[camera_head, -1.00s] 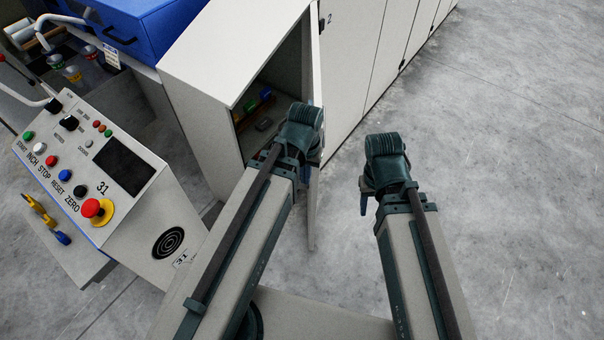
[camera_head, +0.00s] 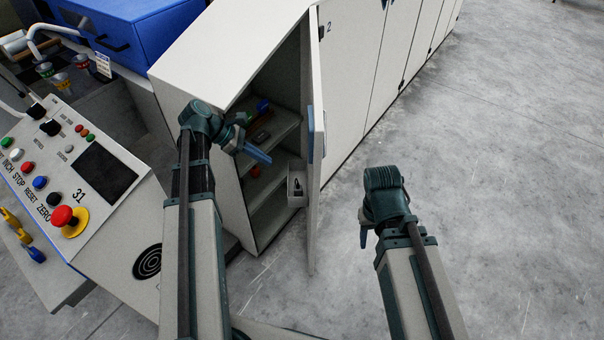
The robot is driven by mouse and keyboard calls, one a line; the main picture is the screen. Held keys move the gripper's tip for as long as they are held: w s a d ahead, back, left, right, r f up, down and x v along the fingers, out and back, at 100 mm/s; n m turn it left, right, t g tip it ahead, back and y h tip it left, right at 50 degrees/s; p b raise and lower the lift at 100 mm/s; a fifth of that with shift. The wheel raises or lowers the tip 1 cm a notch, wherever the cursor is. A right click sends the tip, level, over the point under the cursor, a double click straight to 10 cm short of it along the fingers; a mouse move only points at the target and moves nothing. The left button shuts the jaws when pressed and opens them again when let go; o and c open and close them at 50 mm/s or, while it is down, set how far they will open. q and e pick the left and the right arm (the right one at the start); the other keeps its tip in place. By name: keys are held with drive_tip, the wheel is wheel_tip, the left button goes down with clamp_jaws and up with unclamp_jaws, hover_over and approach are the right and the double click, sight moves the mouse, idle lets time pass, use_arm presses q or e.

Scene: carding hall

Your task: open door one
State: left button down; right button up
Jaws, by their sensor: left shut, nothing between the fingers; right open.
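Door one (camera_head: 315,210) of the pale cabinet (camera_head: 215,75) stands open and shows nearly edge-on. A blue handle (camera_head: 311,138) shows near its free edge, and a small grey bin (camera_head: 297,186) hangs at its inner side. My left gripper (camera_head: 257,155) is shut and empty, in front of the cabinet opening, left of the door and apart from it as far as I can see. My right gripper (camera_head: 363,236) is open and empty, over the floor to the right of the door; its fingers are mostly hidden behind its wrist.
Shelves (camera_head: 268,190) inside the cabinet hold several small items. Door two (camera_head: 350,50) and further doors are shut along the row. A control panel (camera_head: 75,180) with buttons and a red stop knob stands at left. The floor (camera_head: 500,170) at right is clear.

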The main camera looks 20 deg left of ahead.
use_arm(q)
drive_tip(key=d+r+b+x, duration=0.2)
drive_tip(key=b+x, duration=0.5)
drive_tip(key=x, duration=0.5)
drive_tip(key=shift+w+d+f, duration=0.25)
drive_tip(key=shift+w, duration=0.1)
